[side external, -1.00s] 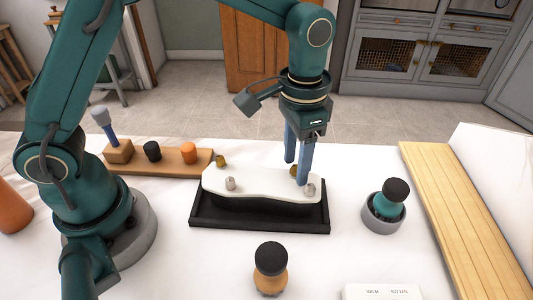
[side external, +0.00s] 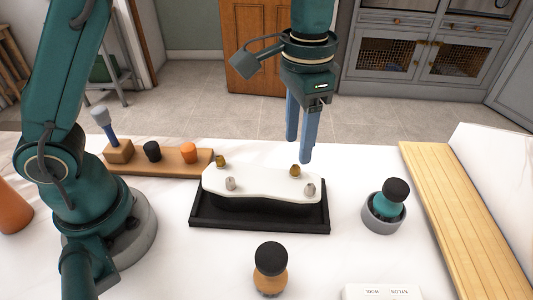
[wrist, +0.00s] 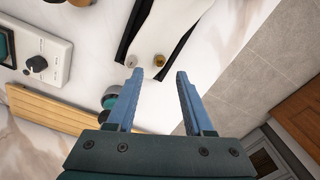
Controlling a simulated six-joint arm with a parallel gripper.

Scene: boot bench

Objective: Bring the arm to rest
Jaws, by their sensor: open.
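My gripper (side external: 299,153) hangs open and empty above the back right part of a white sole-shaped piece, with its blue fingers pointing down. The white piece (side external: 262,184) lies on a black tray (side external: 262,224). It bears two brass-coloured studs (side external: 221,161) (side external: 295,171) along the back and two silver studs (side external: 230,184) (side external: 310,189) along the front. In the wrist view my open gripper (wrist: 156,78) has nothing between its fingers, and a silver stud (wrist: 37,64) and a brass stud (wrist: 159,61) show beyond them.
A wooden rack (side external: 178,163) with tools stands at the back left. A teal brush with a black knob (side external: 395,190) sits in a grey cup (side external: 383,220) at the right. A wooden brush (side external: 270,278) stands in front. A slatted board (side external: 465,220) lies far right.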

